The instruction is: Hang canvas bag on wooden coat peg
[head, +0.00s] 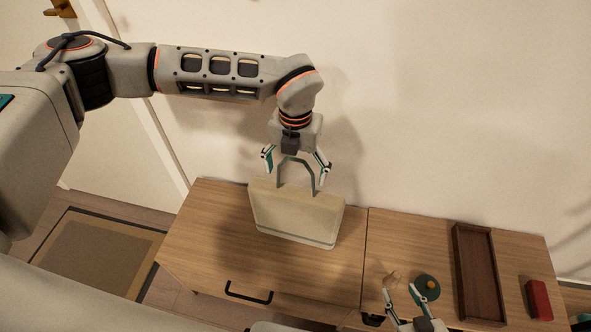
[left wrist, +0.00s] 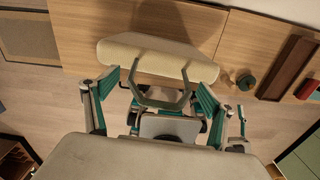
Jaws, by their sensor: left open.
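The canvas bag (head: 297,212) is beige with a grey-green handle and appears to stand upright on the wooden cabinet. My left gripper (head: 295,163) is above it, its fingers spread either side of the raised handle. In the left wrist view the bag (left wrist: 150,52) lies beyond the open left gripper (left wrist: 155,98), with the handle loop between the fingers. My right gripper (head: 404,293) is at the bottom edge with its fingers apart, nothing visible between them. A brown fixture (head: 62,8) shows at the top left; I cannot tell if it is the wooden coat peg.
The wooden cabinet (head: 205,240) runs along the pale wall. On its right are a dark wooden tray (head: 460,232), a red box (head: 539,300) and a small dark round dish (head: 427,287). A bordered rug (head: 95,255) lies on the floor at left. The cabinet top left of the bag is clear.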

